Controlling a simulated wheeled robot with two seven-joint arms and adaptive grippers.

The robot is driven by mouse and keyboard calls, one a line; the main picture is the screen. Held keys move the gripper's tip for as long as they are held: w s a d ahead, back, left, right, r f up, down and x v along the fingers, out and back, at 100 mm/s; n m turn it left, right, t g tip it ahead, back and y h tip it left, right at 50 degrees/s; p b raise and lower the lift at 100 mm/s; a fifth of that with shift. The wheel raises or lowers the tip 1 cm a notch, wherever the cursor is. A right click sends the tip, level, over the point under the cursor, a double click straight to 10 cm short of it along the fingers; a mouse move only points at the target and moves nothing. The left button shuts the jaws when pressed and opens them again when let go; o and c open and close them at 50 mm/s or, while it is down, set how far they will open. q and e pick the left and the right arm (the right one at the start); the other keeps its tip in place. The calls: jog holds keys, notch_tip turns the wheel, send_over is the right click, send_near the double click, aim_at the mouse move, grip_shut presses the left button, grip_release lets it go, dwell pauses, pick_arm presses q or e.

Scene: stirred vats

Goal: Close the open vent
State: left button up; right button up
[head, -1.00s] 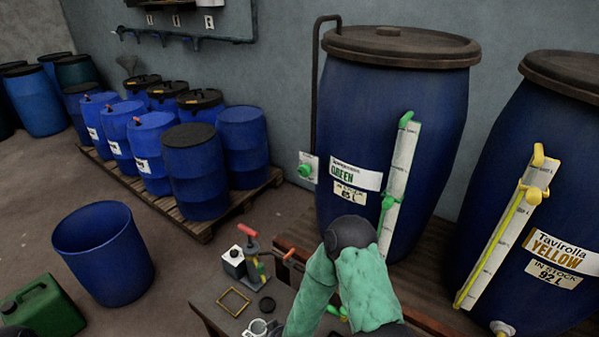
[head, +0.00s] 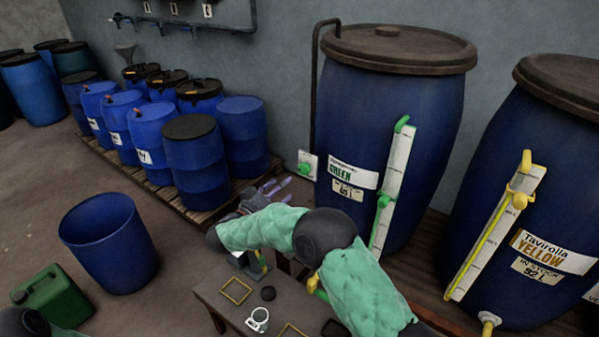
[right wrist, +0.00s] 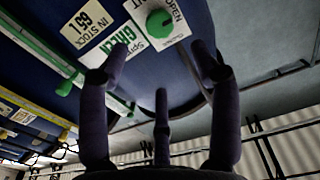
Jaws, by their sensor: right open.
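The vent control is a green round knob (head: 305,169) on a white plate on the wall, left of the blue vat labelled GREEN (head: 345,110). In the right wrist view the knob (right wrist: 159,22) is at the top, with "OPEN" printed beside it; its setting is too small to tell. My right gripper (head: 278,188) is open and empty, below and left of the knob in the head view. In the right wrist view its spread fingers (right wrist: 161,62) point toward the plate, apart from it. My left gripper is not in view; only part of my left arm shows at lower left.
A second vat labelled YELLOW (head: 545,150) stands at right. Blue drums (head: 195,165) crowd a pallet at left. A low table (head: 215,285) with a mug (head: 258,319) lies below my right arm. An open blue tub (head: 108,243) and a green canister (head: 52,298) stand at lower left.

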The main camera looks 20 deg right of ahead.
aim_at(302, 170)
jog(key=b+x, duration=0.1)
jog(key=x, duration=0.9)
jog(key=shift+b, duration=0.35)
jog(key=c, duration=1.1)
